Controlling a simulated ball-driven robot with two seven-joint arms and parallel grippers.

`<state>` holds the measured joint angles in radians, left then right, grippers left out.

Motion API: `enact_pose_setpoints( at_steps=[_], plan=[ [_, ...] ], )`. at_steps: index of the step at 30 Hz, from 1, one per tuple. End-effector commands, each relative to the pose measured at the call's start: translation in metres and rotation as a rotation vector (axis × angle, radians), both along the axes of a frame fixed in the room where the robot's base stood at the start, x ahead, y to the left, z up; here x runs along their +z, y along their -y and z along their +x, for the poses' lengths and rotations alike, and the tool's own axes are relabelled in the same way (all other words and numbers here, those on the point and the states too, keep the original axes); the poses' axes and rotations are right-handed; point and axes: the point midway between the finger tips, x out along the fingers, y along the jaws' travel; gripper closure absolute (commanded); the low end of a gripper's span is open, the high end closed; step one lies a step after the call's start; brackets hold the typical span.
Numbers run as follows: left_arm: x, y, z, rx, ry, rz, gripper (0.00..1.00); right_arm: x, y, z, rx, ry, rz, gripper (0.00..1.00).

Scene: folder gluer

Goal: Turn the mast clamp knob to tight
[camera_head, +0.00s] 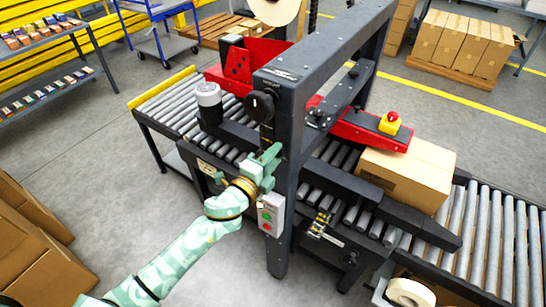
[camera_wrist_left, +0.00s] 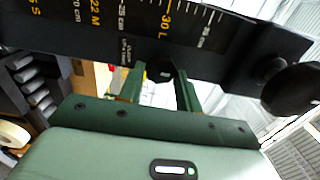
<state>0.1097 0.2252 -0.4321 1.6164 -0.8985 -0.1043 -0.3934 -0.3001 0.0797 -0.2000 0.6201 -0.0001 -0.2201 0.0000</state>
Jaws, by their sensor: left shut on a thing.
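My left gripper (camera_head: 270,158) reaches the side of the dark machine mast (camera_head: 288,150) in the head view, just below a round black knob (camera_head: 262,105). In the left wrist view its two green fingers (camera_wrist_left: 160,78) stand on either side of a small dark knob (camera_wrist_left: 160,70) at the edge of a black scale plate (camera_wrist_left: 110,32). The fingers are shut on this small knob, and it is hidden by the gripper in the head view. I cannot read whether it is tight. A larger black knob (camera_wrist_left: 292,88) stands clear to the right. My right gripper is not in view.
A box with green and red buttons (camera_head: 270,214) hangs right beside my left gripper. A cardboard box (camera_head: 407,172) sits on the roller conveyor (camera_head: 490,235). A red emergency stop (camera_head: 390,122) is on the red arm. Open floor lies left of the machine.

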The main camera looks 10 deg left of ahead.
Motion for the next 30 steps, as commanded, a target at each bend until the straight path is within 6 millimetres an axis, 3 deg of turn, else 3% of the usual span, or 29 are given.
enact_pose_setpoints(
  at_steps=[5, 6, 8, 20, 23, 30],
  plan=[
    [-0.001, 0.000, -0.001, -0.001, -0.002, 0.002, 0.89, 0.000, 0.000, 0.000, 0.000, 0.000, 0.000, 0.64],
    [-0.001, 0.000, -0.001, -0.001, -0.002, 0.002, 0.60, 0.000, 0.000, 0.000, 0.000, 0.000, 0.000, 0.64],
    [-0.001, 0.000, 0.000, -0.001, -0.002, 0.002, 0.45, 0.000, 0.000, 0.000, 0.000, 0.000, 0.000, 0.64],
    [-0.002, -0.003, -0.009, 0.000, -0.003, 0.000, 0.45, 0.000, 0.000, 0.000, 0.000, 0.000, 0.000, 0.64],
    [-0.001, -0.009, -0.026, -0.001, -0.003, 0.000, 0.45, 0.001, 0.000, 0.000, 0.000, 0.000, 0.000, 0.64],
    [-0.004, -0.031, -0.088, -0.001, -0.006, 0.001, 0.45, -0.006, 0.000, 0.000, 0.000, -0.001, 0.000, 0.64]
  ],
)
